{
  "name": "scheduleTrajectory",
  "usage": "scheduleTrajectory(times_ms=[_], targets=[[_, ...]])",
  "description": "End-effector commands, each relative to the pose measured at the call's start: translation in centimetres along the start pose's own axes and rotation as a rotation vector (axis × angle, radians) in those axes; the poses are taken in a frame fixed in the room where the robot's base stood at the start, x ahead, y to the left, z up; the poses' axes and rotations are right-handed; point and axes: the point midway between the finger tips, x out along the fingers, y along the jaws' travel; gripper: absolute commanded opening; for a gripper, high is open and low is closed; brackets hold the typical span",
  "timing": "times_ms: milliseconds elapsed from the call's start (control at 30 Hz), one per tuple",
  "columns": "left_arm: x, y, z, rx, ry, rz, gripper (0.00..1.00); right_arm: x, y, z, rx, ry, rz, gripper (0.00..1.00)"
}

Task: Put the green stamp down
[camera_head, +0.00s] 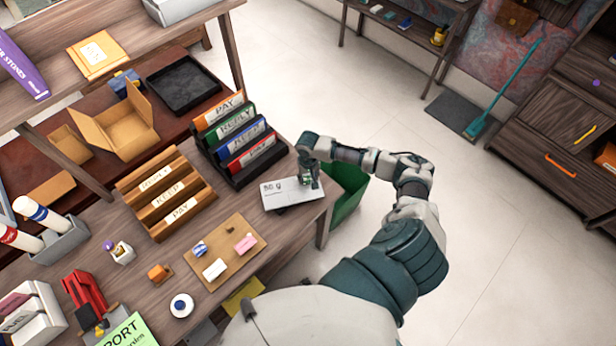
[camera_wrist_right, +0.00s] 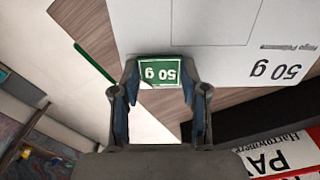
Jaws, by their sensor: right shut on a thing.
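The green stamp (camera_wrist_right: 160,73), marked "50 g", sits between the fingers of my right gripper (camera_wrist_right: 160,88) in the right wrist view. The gripper is shut on it. In the head view my right gripper (camera_head: 309,178) is over the right end of a white envelope (camera_head: 285,195) marked "50 g", near the desk's corner. The envelope also shows in the right wrist view (camera_wrist_right: 225,50), beside and behind the stamp. I cannot tell whether the stamp touches it. My left gripper is not in view.
A black rack (camera_head: 240,180) of labelled colored folders stands left of the envelope, and a wooden sorter (camera_head: 168,196) is farther left. A tan board (camera_head: 245,262) with small items lies in front. A green bin (camera_head: 347,195) stands beyond the desk's right edge.

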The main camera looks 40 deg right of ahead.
Motion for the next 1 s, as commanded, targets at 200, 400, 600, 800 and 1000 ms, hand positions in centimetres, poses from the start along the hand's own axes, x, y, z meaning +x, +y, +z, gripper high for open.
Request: scheduleTrajectory(times_ms=[200,400,600,800,1000], targets=[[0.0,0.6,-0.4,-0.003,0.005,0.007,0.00,0.2,0.3,-0.1,0.001,-0.001,0.002,0.16],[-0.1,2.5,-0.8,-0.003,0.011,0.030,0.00,0.8,0.3,0.1,0.003,-0.003,0.011,0.16],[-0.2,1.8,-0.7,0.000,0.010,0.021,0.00,1.7,0.3,0.4,0.000,-0.008,0.013,0.13],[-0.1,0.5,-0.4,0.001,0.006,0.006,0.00,1.9,0.2,0.4,-0.001,-0.013,0.006,0.69],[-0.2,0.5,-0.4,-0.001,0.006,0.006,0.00,1.7,0.2,0.4,-0.001,-0.010,0.006,0.69]])
